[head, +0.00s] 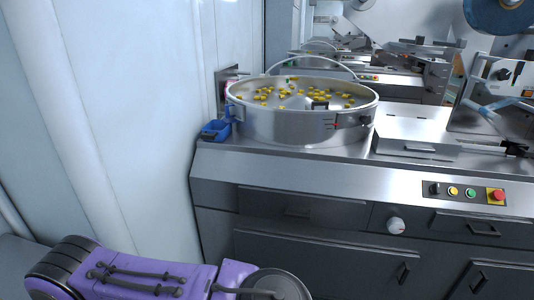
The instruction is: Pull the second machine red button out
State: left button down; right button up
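A red button (497,195) sits at the right end of a control panel (466,203) on the front of the nearest machine (300,165). The same panel carries a black knob, a yellow button and a green button. I cannot tell whether the red button is pressed in or out. A purple link of my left arm lies at the lower left, well left of and below the panel. Neither gripper shows, so their states are hidden. More machines stand behind in a row, and which is the second is not clear from this view.
A round steel bowl (275,126) holds several small yellow pieces on the worktop. A blue container (216,130) hangs at the worktop's left end. A pale wall (110,110) bounds the left side.

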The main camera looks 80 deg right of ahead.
aim_at(498, 195)
jog(key=z, duration=4.2)
